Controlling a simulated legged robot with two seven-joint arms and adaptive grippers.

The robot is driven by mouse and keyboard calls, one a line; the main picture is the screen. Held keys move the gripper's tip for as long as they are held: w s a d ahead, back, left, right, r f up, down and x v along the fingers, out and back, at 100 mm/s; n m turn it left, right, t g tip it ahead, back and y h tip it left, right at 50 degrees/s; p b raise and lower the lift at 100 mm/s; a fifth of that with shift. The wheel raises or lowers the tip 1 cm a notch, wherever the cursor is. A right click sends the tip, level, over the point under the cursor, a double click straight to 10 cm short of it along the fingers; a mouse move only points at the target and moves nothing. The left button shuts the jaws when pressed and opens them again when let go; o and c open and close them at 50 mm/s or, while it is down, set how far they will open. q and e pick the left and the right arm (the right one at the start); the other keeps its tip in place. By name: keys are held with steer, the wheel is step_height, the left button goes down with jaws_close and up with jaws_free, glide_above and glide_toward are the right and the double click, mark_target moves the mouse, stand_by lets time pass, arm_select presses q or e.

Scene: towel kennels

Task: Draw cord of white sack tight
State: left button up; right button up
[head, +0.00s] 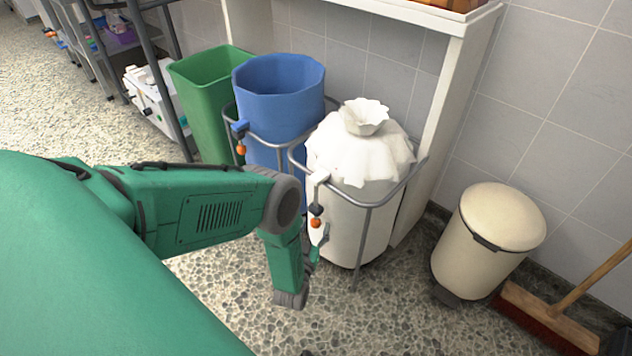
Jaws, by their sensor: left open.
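The white sack (346,222) hangs in a grey metal ring stand. Its top is drawn in to a narrow neck with a frilled mouth (365,117) flaring above it. The sack's cord end hangs at the front left of the rim, with a dark toggle (316,209) and an orange bead (315,223) below a white tab. My left gripper (320,244) is open at the front left of the sack, just below the orange bead. I cannot tell whether its fingers touch the cord or sack. My right gripper is out of view.
A blue sack (280,75) in the same stand has its own orange bead (241,149). A green bin (205,95) stands left of it. A cream pedal bin (480,240) and a broom (550,318) are at right. Speckled floor (390,310) in front is clear.

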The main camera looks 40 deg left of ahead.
arm_select(q)
steer(key=v, duration=1.1)
steer(key=shift+f, duration=0.1)
steer(key=d+r+m+g+h, duration=0.1)
steer(key=d+m+g+h, duration=0.2)
steer(key=d+g+h, duration=0.3)
steer(key=s+a+r+m+g+h, duration=0.1)
steer(key=s+r+g, duration=0.45)
steer(key=s, duration=0.35)
steer(key=s+a+r+m+g, duration=0.1)
steer(key=s+r+g, duration=0.45)
steer(key=s, duration=0.35)
step_height(320, 180, up, 17)
steer(key=t+p, duration=0.1)
steer(key=p, duration=1.5)
steer(key=shift+s+d+p, duration=0.2)
steer(key=shift+d+p, duration=0.05)
steer(key=shift+p, duration=0.05)
